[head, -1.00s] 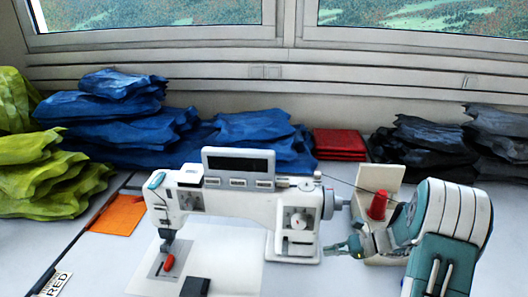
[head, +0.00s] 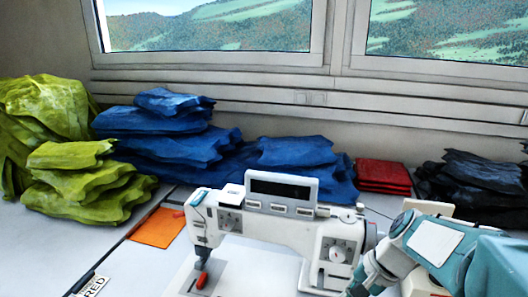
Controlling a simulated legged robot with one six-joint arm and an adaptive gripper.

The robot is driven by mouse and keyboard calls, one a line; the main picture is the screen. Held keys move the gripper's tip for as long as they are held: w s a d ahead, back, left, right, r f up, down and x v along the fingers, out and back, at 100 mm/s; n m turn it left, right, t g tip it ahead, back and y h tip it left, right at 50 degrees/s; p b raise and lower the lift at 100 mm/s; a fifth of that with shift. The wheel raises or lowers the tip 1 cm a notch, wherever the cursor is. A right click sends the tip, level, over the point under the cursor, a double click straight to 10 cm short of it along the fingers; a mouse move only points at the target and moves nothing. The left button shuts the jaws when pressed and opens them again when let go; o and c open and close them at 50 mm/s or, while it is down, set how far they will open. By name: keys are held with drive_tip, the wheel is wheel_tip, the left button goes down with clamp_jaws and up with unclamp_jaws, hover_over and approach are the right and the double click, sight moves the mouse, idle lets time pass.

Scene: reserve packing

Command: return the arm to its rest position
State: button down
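My arm reaches in from the right edge of the head view and bends down toward the bottom edge. My gripper (head: 358,287) is at its lower left end, just right of the sewing machine's base, partly cut off by the bottom edge. Its fingers are too small and cropped to tell whether they are open or shut. No held object shows. The white sewing machine (head: 272,226) stands left of the gripper; I cannot tell whether they touch.
Blue folded fabric (head: 180,140), lime fabric (head: 85,185), red cloths (head: 383,175) and black fabric (head: 470,185) lie along the wall. A cream holder (head: 428,207) is partly behind my arm. An orange sheet (head: 158,228) lies left of the machine, with open table around it.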

drive_tip(key=s+a+r+n+t+h, duration=0.1)
drive_tip(key=s+r+n+t+h, duration=0.4)
drive_tip(key=s+n, duration=0.3)
drive_tip(key=shift+s+a+r+n, duration=0.15)
drive_tip(key=shift+s+r+n, duration=0.3)
drive_tip(key=shift+s, duration=0.9)
idle(1.0)
